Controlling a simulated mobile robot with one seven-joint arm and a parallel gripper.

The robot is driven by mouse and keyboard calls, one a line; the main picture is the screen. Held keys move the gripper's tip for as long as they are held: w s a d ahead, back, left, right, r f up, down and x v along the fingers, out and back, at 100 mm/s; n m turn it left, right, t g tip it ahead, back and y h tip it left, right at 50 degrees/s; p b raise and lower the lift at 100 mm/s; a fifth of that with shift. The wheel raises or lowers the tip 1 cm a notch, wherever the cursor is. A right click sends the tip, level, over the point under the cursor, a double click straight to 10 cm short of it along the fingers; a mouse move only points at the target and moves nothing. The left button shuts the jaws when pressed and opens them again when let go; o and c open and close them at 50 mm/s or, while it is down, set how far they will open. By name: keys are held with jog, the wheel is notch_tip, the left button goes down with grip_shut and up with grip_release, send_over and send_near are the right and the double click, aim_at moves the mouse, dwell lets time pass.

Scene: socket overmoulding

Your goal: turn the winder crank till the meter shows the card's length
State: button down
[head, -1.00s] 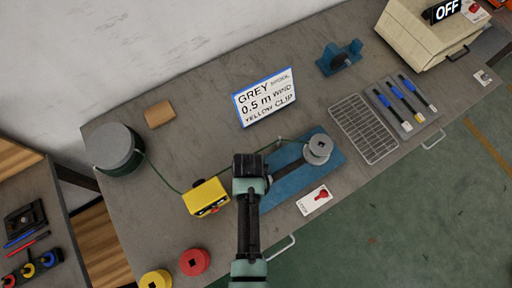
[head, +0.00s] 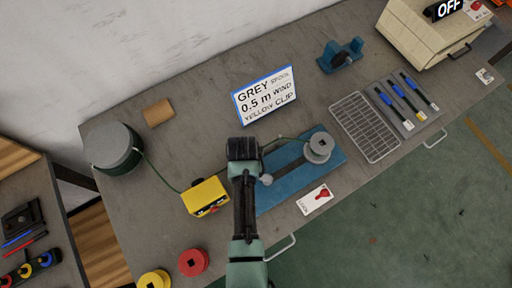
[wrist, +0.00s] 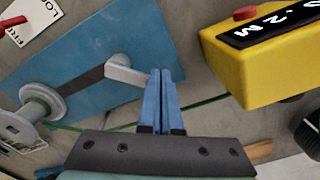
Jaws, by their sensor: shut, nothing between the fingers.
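The blue winder plate (head: 300,175) lies on the bench with a grey spool (head: 318,146) at its right end. The pale grey crank (wrist: 126,72) stands at the other end of the plate's dark strip; a pale knob (head: 266,180) shows beside my arm. My gripper (wrist: 160,75) is shut and empty, its blue fingers close beside the crank's end; I cannot tell whether they touch. The yellow meter (head: 206,196) is left of my arm; its display (wrist: 268,25), upside down and partly cut off, seems to read 0.2 M. The card (head: 265,95) reads grey spool, 0.5 m wind, yellow clip.
A green wire runs from the large reel (head: 115,150) past the meter to the winder. Red (head: 193,262) and yellow (head: 155,280) spools lie at the front. A wire rack (head: 365,127), several blue-handled tools and a blue fixture (head: 340,56) stand to the right.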

jog(key=shift+w, duration=0.15)
jog(key=shift+w+b, duration=0.35)
jog(key=shift+w, duration=0.6)
jog(key=shift+w+d+b, duration=0.25)
jog(key=shift+w+b, duration=0.2)
jog(key=shift+w, duration=0.45)
jog(key=shift+w, duration=0.1)
